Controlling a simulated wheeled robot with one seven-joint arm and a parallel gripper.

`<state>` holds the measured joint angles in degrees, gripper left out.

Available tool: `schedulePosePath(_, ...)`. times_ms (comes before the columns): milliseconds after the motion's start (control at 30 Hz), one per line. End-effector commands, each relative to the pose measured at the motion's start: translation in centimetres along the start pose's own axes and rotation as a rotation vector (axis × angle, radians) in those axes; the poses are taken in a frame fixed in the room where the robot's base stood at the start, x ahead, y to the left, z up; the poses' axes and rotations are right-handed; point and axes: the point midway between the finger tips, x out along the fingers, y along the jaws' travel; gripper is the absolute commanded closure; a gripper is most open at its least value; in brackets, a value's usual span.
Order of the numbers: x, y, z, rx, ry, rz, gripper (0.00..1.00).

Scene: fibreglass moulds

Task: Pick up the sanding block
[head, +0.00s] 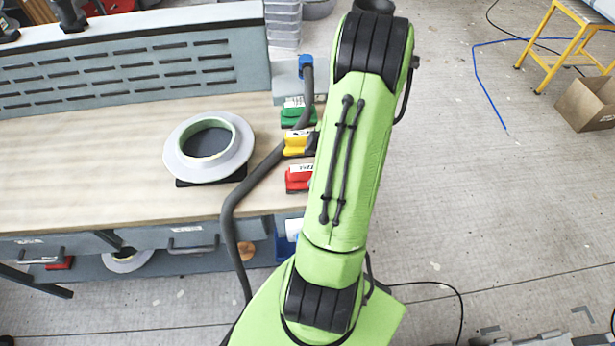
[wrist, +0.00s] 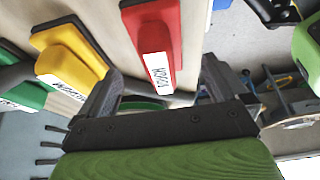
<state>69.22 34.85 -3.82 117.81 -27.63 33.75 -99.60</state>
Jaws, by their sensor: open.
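Three blocks with raised handles and white labels, which look like sanding blocks, lie along the right end of the bench: red (head: 296,181), yellow (head: 296,149) and green (head: 293,119). In the wrist view the red block (wrist: 152,30) is ahead of my gripper (wrist: 163,72), its labelled end toward me and roughly between the finger lines. The yellow block (wrist: 70,48) is left of the fingers, and the green block (wrist: 33,93) is cut off at the left edge. My gripper is open and empty. In the head view my green arm hides it.
A grey ring-shaped mould (head: 183,168) sits on the wooden bench top (head: 80,165). A grey hose (head: 262,170) runs past the blocks. A slotted panel (head: 120,70) backs the bench. A yellow step stool (head: 548,50) and cardboard box (head: 590,103) stand far right; floor between is mostly clear.

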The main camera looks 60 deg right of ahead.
Motion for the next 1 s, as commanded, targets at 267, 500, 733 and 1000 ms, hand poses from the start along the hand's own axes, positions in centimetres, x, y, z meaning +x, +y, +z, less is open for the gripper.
schedulePosePath(267, 4.5, 0.0, -0.1, 0.001, 0.001, -0.004, 0.0)
schedulePosePath(500, 5.7, 0.1, -0.1, 0.0, 0.0, 0.001, 0.0)
schedulePosePath(733, 5.7, 0.1, -0.1, 0.001, 0.0, 0.001, 0.23)
schedulePosePath(1000, 5.7, 0.1, -0.1, 0.001, -0.001, 0.001, 0.64)
